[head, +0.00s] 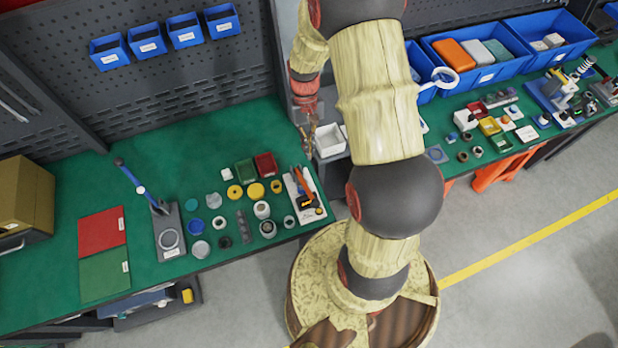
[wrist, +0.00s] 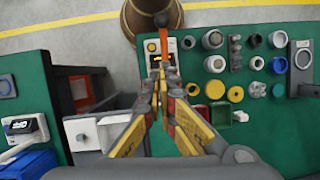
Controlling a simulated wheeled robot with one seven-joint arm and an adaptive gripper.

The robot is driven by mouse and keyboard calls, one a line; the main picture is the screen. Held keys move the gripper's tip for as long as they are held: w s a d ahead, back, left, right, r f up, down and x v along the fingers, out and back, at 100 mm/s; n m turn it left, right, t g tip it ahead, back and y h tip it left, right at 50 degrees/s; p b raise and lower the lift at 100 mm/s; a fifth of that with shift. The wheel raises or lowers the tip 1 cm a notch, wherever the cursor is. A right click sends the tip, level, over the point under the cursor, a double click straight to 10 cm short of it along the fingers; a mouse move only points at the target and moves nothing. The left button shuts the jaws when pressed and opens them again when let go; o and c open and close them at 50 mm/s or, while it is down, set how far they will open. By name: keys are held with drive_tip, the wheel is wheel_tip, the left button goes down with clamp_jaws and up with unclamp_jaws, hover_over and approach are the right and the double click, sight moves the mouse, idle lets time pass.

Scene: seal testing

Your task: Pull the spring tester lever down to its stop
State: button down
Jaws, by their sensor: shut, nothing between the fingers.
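The spring tester stands on the left part of the green bench in the head view. Its lever (head: 138,186), a rod with a dark knob and blue and white parts, slants up to the left from the grey base plate (head: 180,246). The lever is raised. In the wrist view only part of the base plate (wrist: 301,80) shows at the right edge, and the lever is out of view. My gripper (head: 309,143) is well to the right of the lever, above the bench, apart from it. In the wrist view my gripper's fingers (wrist: 163,80) converge, shut and empty.
Several small rings, caps and jars lie between the tester and my gripper, with a green bin (head: 245,171) and a red bin (head: 265,163). Red and green mats (head: 102,232) lie left of the tester.

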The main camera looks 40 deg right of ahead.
sight(317, 201)
drive_tip(key=s+a+f+p, duration=0.2)
drive_tip(key=s+f, duration=0.4)
drive_tip(key=f, duration=0.5)
drive_tip(key=shift+s+a, duration=0.4)
drive_tip(key=shift+a, duration=0.3)
drive_tip(key=s+f+b, duration=0.2)
drive_tip(key=f, duration=0.1)
drive_tip(key=s+a+f+b, duration=0.1)
drive_tip(key=shift+s+f, duration=0.2)
drive_tip(key=shift+f, duration=0.15)
drive_tip(key=shift+r, duration=0.1)
